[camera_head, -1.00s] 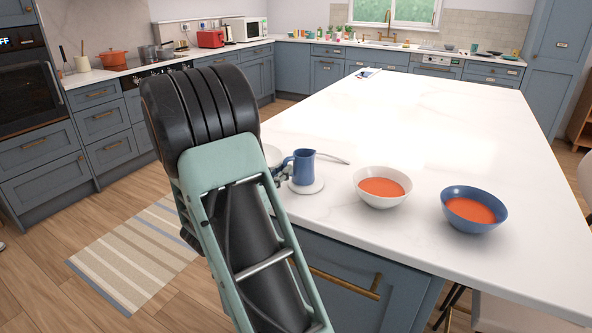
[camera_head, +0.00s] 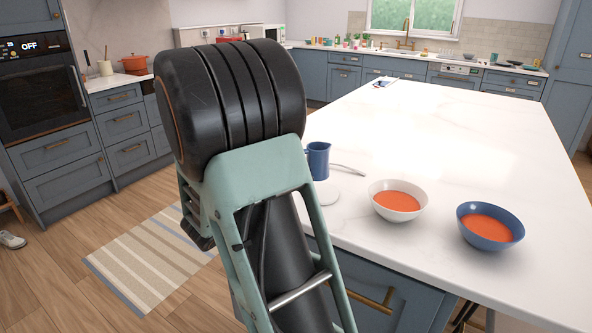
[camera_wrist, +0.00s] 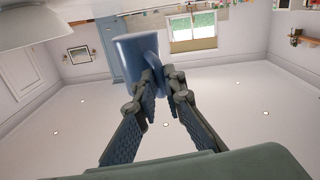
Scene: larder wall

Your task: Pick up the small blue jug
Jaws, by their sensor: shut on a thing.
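The small blue jug (camera_head: 318,160) is upright in the head view, raised a little above a round white coaster (camera_head: 326,193) on the island's near left edge. In the wrist view the jug (camera_wrist: 132,62) is beyond the fingertips, with its handle towards them. My gripper (camera_wrist: 163,76) is shut on the jug, its fingers closed at the handle. In the head view my arm hides the gripper and the jug's left side.
A white bowl (camera_head: 397,201) and a blue bowl (camera_head: 490,226), both with orange-red contents, stand right of the jug. A spoon-like utensil (camera_head: 348,169) lies just beside it.

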